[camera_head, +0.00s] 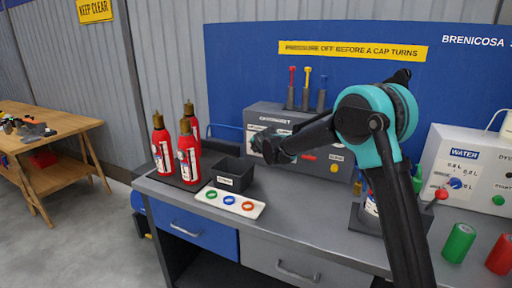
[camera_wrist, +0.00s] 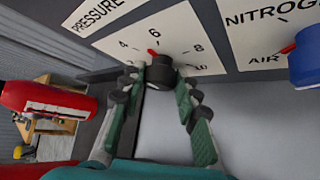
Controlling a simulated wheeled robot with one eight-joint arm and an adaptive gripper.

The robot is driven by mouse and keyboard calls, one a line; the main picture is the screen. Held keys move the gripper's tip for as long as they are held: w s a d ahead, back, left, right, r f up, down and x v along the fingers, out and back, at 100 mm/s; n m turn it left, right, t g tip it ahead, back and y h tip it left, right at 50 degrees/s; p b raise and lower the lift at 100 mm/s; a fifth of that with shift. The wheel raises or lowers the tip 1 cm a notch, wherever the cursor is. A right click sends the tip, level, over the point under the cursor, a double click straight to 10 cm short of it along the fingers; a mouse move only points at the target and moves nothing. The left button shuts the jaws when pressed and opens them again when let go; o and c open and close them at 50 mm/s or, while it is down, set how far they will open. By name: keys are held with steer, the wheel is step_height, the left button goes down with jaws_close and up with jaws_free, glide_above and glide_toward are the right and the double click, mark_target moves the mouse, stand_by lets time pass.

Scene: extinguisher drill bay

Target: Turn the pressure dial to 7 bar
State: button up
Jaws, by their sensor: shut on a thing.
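The pressure dial is a black knob (camera_wrist: 158,75) with a red pointer, on a white scale plate (camera_wrist: 180,52) marked PRESSURE with the numbers 4, 6, 8 and 10 visible. The red pointer (camera_wrist: 152,52) aims close to the 6, seemingly slightly toward the 4 side; the exact reading is hard to tell at this angle. My gripper (camera_wrist: 162,98) has its green-padded fingers on either side of the knob and is shut on it. In the head view my gripper (camera_head: 272,148) is at the front of the grey console (camera_head: 258,114), and it hides the dial there.
A nitrogen/air selector with a blue knob (camera_wrist: 305,62) is close right of the dial. Red extinguishers (camera_head: 189,155), a black bin (camera_head: 233,174) and a tray of coloured rings (camera_head: 231,210) stand left. A water panel (camera_head: 455,165) stands right.

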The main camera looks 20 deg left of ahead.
steer(key=shift+d+f+m+t+y, duration=0.15)
steer(key=shift+m+t+y, duration=0.25)
steer(key=shift+y, duration=0.2)
steer(key=shift+d+f+m+t+y, duration=0.1)
steer(key=shift+m+t+y, duration=0.2)
steer(key=shift+m+y, duration=0.25)
steer(key=shift+f+m+t+y, duration=0.25)
steer(key=shift+m+t+y, duration=0.35)
steer(key=shift+m+y, duration=0.5)
steer(key=o, duration=1.2)
steer(key=shift+c, duration=0.2)
steer(key=f+v, duration=0.1)
steer(key=v, duration=1.1)
steer(key=shift+r, duration=0.25)
